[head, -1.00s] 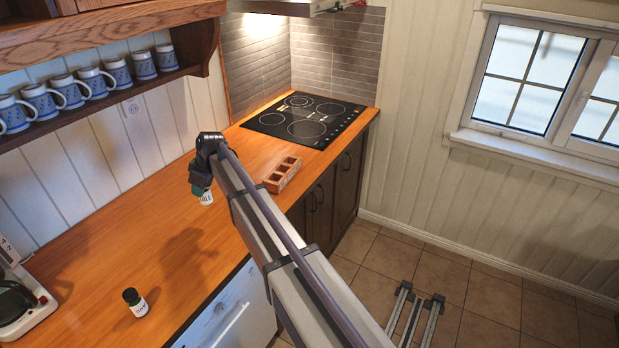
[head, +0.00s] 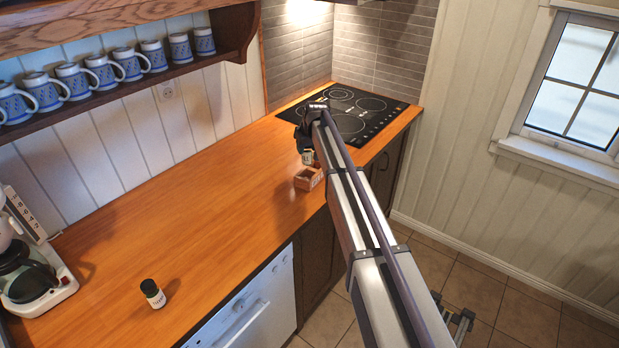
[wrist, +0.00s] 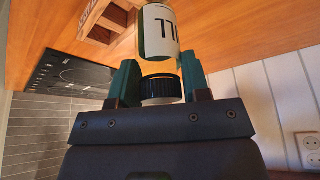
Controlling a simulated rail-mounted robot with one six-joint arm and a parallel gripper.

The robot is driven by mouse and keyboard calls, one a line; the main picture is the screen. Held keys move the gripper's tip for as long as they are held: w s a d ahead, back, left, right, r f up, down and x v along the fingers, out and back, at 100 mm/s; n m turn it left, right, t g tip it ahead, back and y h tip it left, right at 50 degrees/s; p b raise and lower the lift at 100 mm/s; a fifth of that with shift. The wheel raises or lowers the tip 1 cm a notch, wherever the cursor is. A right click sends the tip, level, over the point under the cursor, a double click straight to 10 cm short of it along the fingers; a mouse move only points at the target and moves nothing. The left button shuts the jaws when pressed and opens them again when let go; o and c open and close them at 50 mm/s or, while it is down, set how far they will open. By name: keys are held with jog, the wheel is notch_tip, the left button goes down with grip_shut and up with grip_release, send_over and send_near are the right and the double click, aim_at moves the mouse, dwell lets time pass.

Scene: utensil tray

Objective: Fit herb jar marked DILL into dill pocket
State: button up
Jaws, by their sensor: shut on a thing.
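My gripper (wrist: 158,76) is shut on a herb jar with a black cap and a white label (wrist: 158,32). The green fingers hold it at its cap end, and the visible letters look like the end of DILL. In the head view the jar (head: 308,157) hangs below my gripper (head: 306,149), close to the wooden pocket block (head: 308,181). The block stands on the counter near its front edge and is partly hidden by my arm. Its open pockets show in the wrist view (wrist: 106,15), beside the jar. Which pocket is for dill cannot be read.
Another black-capped jar (head: 153,294) stands on the counter at lower left, near a coffee maker (head: 35,275). A black cooktop (head: 350,115) lies beyond the block. The middle of the counter (head: 200,200) is clear.

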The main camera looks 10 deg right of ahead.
aim_at(307, 165)
notch_tip(307, 165, down, 8)
jog(key=b, duration=0.6)
jog(key=shift+w+f, duration=0.1)
jog(key=shift+f, duration=0.15)
jog(key=shift+r, duration=0.2)
jog(key=shift+c, duration=0.4)
jog(key=shift+f, duration=0.15)
jog(key=o, duration=1.1)
jog(key=shift+c, duration=0.2)
